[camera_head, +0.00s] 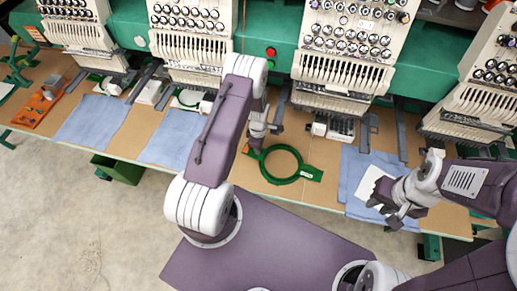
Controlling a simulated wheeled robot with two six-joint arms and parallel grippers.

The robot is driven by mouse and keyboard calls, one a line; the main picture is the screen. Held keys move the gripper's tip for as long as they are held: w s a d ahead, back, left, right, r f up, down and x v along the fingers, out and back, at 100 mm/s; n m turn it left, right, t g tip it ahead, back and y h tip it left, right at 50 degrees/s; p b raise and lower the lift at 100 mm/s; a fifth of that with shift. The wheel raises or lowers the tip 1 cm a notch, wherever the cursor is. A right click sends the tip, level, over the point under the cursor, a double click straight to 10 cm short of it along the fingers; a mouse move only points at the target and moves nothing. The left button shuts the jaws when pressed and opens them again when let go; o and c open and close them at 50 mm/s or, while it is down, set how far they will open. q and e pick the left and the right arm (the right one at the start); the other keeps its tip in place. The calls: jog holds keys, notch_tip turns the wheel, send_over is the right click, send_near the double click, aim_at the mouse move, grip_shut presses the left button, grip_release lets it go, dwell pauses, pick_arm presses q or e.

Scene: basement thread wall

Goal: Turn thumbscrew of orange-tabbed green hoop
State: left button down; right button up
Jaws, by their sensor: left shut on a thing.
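A green ring-shaped hoop (298,177) lies flat on the tan table in front of the third machine. My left gripper (257,145) reaches down at the hoop's upper-left edge and is shut on a small part there. That part, likely the hoop's thumbscrew, is hidden by the fingers. My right gripper (384,211) is open above the blue cloth at the right, apart from the hoop.
Embroidery machine heads stand along the back. Blue cloths (92,123) lie on the table (143,116), with a white sheet (368,181) on the right one. An orange fixture (37,110) is at far left. Other green hoops sit partly hidden under the left machines.

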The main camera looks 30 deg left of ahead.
dwell(0.5)
pick_arm(q)
jog(key=c, duration=1.5)
grip_release()
notch_tip(320, 180, up, 8)
jog(key=shift+r+b, duration=0.15)
jog(key=shift+b, duration=1)
jog(key=shift+r, duration=0.4)
jog(key=s+d+r+m+b, duration=0.2)
jog(key=s+m, duration=0.2)
jog(key=m, duration=0.2)
jog(key=s+d+r+m+b, duration=0.2)
jog(key=s+d+m+b, duration=0.1)
jog(key=s+m, duration=0.2)
jog(key=s+d+r+m+t+b, duration=0.1)
jog(key=s+d+r+m+b, duration=0.1)
jog(key=m, duration=0.6)
jog(key=shift+s+d+r+m, duration=0.15)
jog(key=shift+s+r, duration=0.1)
jog(key=shift+s, duration=0.45)
jog(key=shift+s+d+r+m, duration=0.1)
jog(key=shift+s+r+m, duration=0.1)
jog(key=shift+s, duration=0.5)
